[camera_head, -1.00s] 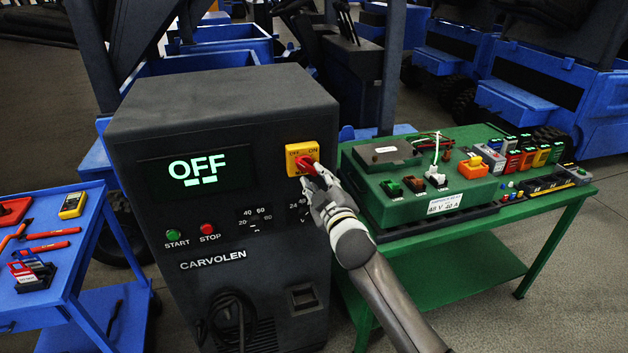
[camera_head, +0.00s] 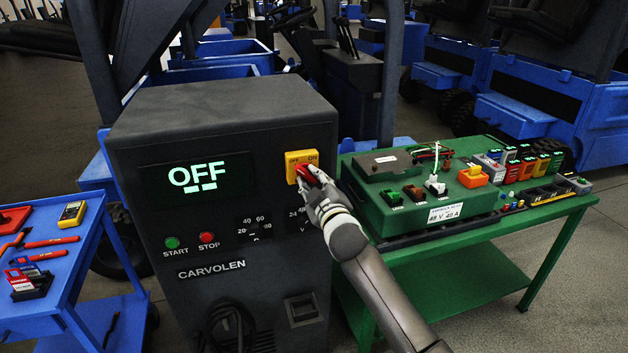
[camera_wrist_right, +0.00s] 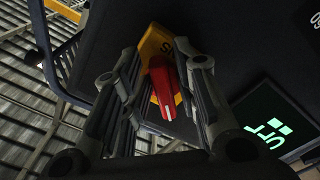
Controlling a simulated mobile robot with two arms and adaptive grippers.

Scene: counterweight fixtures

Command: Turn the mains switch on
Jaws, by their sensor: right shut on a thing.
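The mains switch is a red rotary handle (camera_head: 308,176) on a yellow plate (camera_head: 301,158) marked OFF and ON, at the upper right of the dark charger's front (camera_head: 140,215). My right gripper (camera_head: 314,184) is at the switch and shut on the red handle, partly covering it. In the right wrist view the red handle (camera_wrist_right: 165,88) with a white line lies between the two fingers (camera_wrist_right: 160,95), in front of the yellow plate (camera_wrist_right: 155,45). The charger's display (camera_head: 197,177) reads OFF in green. My left gripper is not in view.
A green bench (camera_head: 470,240) with a green box, small coloured blocks and connectors stands close on the right of my arm. A blue cart (camera_head: 75,285) with tools is on the left. Blue vehicles fill the background.

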